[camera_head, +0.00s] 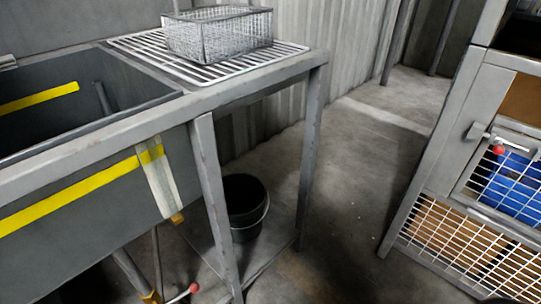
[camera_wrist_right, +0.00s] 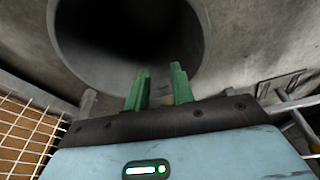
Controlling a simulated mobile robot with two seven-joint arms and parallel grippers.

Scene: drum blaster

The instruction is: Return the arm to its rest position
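My right gripper (camera_wrist_right: 160,72) shows in the right wrist view. Its two green fingers stand apart with a clear gap between them, and nothing is held there. Beyond the fingertips is a large round dark opening with a grey rim (camera_wrist_right: 75,55); the distance between them is hard to tell. Neither of my grippers nor arms shows in the head view, and my left gripper is in no view.
A metal sink (camera_head: 90,125) and slatted rack (camera_head: 140,45) with a wire basket (camera_head: 218,35) stand left. A black bucket (camera_head: 243,205) sits below. A mesh-fronted cabinet (camera_head: 455,150) with a red-knobbed latch (camera_head: 498,149) stands right. The concrete floor (camera_head: 345,190) between is clear.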

